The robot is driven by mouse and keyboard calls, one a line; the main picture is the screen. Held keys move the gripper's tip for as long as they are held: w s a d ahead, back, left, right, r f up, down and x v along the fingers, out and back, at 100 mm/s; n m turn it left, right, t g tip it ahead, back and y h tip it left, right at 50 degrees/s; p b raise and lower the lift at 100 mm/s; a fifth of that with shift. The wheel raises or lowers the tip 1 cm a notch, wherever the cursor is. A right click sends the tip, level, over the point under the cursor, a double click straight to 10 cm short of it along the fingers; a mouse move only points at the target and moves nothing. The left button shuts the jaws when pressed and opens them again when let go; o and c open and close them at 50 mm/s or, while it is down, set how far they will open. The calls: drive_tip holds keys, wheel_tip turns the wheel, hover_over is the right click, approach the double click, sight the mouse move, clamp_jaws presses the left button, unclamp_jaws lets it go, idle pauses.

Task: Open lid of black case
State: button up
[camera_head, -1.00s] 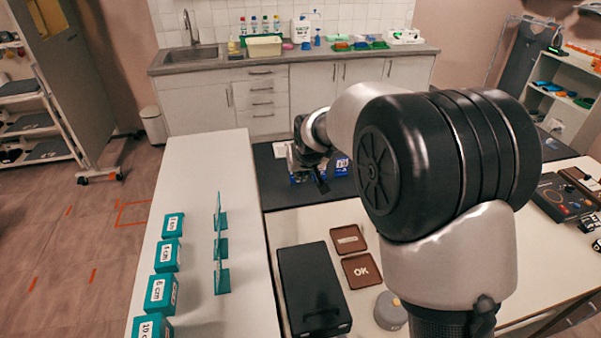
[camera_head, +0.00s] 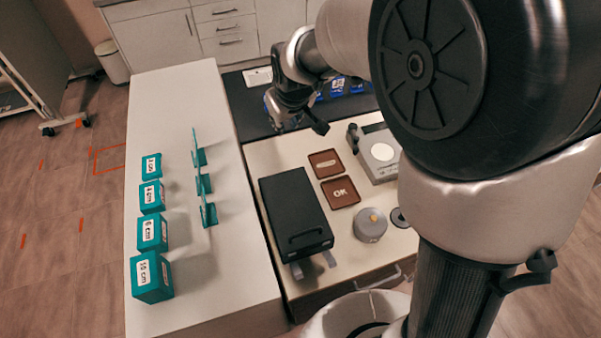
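The black case (camera_head: 294,212) lies on the light table at the middle of the view. Its lid looks closed, and a handle shows on its near side. My gripper (camera_head: 296,122) hangs beyond the case's far end, over the dark mat, apart from the case. It is small and dark here, and I cannot tell how far its fingers are parted.
Two brown trays (camera_head: 341,192) and a grey round weight (camera_head: 370,225) sit right of the case. A grey device (camera_head: 378,153) stands farther right. Several teal boxes (camera_head: 152,277) and teal upright plates (camera_head: 203,185) stand on the left white table (camera_head: 215,290).

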drive_tip(key=shift+o, duration=0.4)
drive_tip(key=s+d+f+n+g+h+p, duration=0.1)
drive_tip(key=s+f+n+g+p, duration=0.2)
drive_tip(key=s+n, duration=0.3)
drive_tip(key=shift+s+d+f+n+g+p, duration=0.3)
drive_tip(key=shift+f+n+g, duration=0.25)
drive_tip(key=shift+n, duration=0.65)
drive_tip(key=n+g+h+p, duration=0.1)
drive_tip(key=n+g+p, duration=0.15)
drive_tip(key=n, duration=0.45)
hover_over(306, 231)
drive_tip(key=w+a, duration=0.1)
drive_tip(key=w, duration=0.3)
wheel_tip(306, 231, down, 2)
drive_tip(key=shift+g, duration=0.4)
drive_tip(key=s+f, duration=0.1)
drive_tip(key=f, duration=0.4)
drive_tip(key=s+f+b, duration=0.1)
drive_tip(key=f, duration=0.5)
drive_tip(key=s+f+b, duration=0.1)
drive_tip(key=f, duration=0.5)
drive_tip(key=shift+s+d+f, duration=0.1)
drive_tip(key=shift+s+d, duration=0.2)
drive_tip(key=shift+d, duration=0.1)
drive_tip(key=shift+c, duration=0.5)
clamp_jaws()
